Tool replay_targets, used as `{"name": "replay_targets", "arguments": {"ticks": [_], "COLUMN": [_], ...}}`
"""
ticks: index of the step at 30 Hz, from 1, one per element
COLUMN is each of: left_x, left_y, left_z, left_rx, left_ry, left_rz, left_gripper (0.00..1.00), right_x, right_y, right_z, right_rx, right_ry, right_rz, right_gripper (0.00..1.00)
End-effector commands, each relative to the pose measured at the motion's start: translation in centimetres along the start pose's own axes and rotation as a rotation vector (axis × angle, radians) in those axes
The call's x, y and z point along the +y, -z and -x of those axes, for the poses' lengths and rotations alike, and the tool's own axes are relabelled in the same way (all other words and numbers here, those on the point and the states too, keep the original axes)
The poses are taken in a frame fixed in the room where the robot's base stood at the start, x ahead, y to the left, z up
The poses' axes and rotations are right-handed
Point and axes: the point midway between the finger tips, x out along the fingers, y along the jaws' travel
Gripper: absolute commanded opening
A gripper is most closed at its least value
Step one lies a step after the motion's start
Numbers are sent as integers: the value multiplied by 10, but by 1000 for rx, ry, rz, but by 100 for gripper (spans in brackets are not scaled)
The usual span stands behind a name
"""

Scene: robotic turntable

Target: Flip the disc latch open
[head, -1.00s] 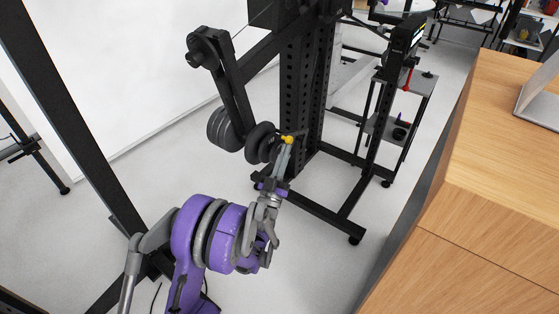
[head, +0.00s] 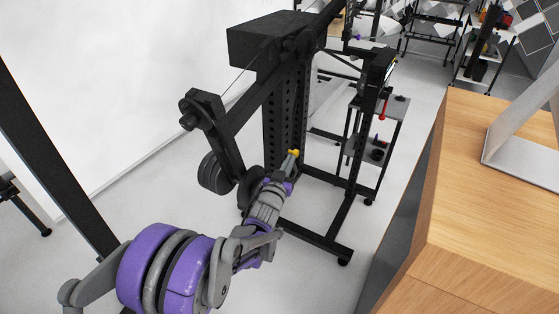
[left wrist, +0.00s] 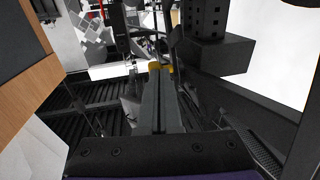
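The black turntable rig stands ahead in the head view, with a perforated upright (head: 284,130) and a hinged arm (head: 222,130). Black round discs (head: 212,173) sit at the lower end of that arm; the nearer one is partly covered by my left arm. I cannot tell which part is the disc latch or whether it is open. My left gripper (head: 293,153), with yellow tips, is just right of the discs, in front of the upright. In the left wrist view its two fingers (left wrist: 160,68) lie side by side, shut, with nothing seen between them. My right gripper is out of view.
A wooden cabinet (head: 480,190) with a grey stand (head: 515,145) fills the right side. The rig's black base legs (head: 318,240) spread over the floor. A small shelf cart (head: 375,125) stands behind. Pale floor is open between the rig and cabinet.

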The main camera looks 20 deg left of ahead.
Motion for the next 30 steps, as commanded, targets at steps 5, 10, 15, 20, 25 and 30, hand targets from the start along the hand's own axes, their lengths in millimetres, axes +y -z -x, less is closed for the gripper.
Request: {"name": "replay_targets", "arguments": {"ticks": [5,10,15,20,25,30], "left_x": [6,10,15,18,19,20], "left_y": [6,13,16,16,10,3], "left_z": [-14,-38,-64,-81,-98,-115], "left_rx": [-7,-6,-11,-66,-167,-314], "left_ry": [-1,-2,-2,-5,7,15], "left_rz": [-1,1,-1,-12,-31,-58], "left_gripper": [0,0,0,0,0,0], "right_x": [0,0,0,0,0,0], "right_y": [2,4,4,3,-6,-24], "right_z": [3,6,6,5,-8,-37], "right_rx": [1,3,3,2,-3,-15], "right_ry": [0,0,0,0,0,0], "right_rz": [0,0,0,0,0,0], "right_gripper": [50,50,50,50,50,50]}}
